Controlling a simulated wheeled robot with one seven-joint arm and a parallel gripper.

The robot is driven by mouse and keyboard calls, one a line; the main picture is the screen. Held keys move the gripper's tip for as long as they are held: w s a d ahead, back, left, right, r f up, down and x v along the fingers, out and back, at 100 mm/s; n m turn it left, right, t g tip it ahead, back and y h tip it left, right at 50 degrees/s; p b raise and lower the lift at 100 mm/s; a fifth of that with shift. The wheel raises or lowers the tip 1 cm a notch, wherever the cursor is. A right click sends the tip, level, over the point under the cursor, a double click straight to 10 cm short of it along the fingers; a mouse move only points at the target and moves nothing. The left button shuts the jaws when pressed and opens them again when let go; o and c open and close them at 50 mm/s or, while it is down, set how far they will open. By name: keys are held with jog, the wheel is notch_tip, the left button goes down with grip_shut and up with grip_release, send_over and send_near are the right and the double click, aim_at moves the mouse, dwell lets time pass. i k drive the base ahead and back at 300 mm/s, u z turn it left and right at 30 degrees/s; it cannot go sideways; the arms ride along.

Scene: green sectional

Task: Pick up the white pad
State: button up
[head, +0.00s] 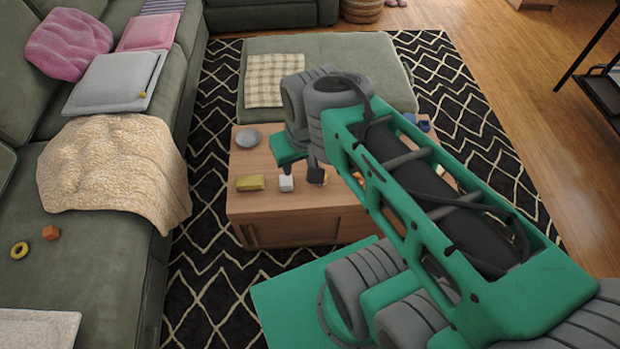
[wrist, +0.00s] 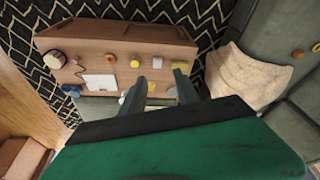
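The white pad (wrist: 100,82) lies flat on the wooden coffee table (wrist: 110,35), left of my gripper's fingers in the wrist view. It is a small pale rectangle with a dark edge. In the head view my arm hides the part of the table where it lies. My gripper (wrist: 160,80) is above the table with its two dark fingers spread apart. Nothing is held between them. The fingers are apart from the pad.
A yellow block (head: 250,183), a white block (head: 286,183) and a grey dish (head: 249,138) stand on the table, with several other small things. A green ottoman (head: 345,60) stands behind it. The green sofa (head: 100,270) is at left.

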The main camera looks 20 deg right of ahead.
aim_at(285, 181)
jog(key=u, duration=0.35)
jog(key=k, duration=1.2)
jog(key=z, duration=0.45)
jog(key=i, duration=1.1)
jog(key=u, duration=0.65)
jog(key=i, duration=0.55)
jog(key=u, duration=0.55)
